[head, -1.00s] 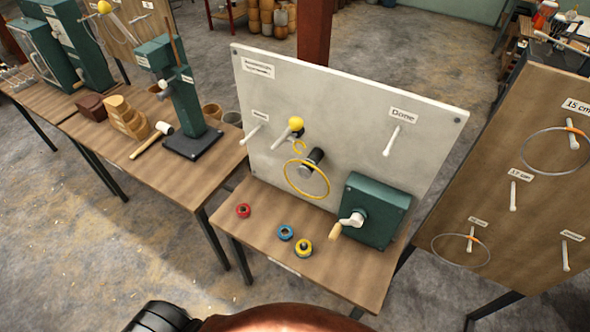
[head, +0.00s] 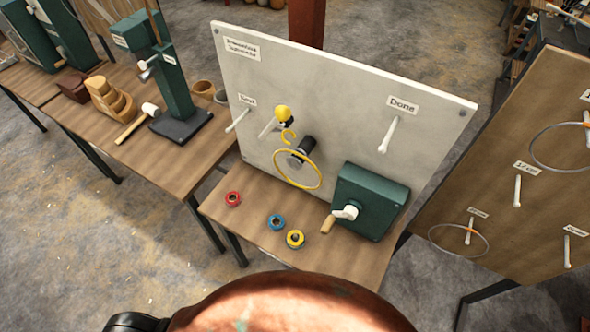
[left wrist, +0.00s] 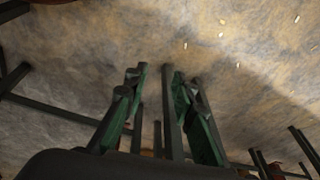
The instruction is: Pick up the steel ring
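Two thin grey rings with an orange section hang on pegs of the wooden board at the right in the head view. The upper ring (head: 533,150) is partly cut off by the picture's edge. The lower ring (head: 440,250) hangs further left and nearer. I cannot tell which is the steel ring. My left gripper (left wrist: 157,80) shows in the left wrist view, its two fingers apart with nothing between them, over the floor and away from the rings. My right gripper is not in view.
A white board (head: 350,95) with pegs, a yellow hoop (head: 299,185) and a green crank box (head: 368,200) stands on a wooden table (head: 345,260). Red (head: 233,198), blue (head: 276,221) and yellow (head: 295,238) small rings lie there. Another table (head: 150,165) stands left.

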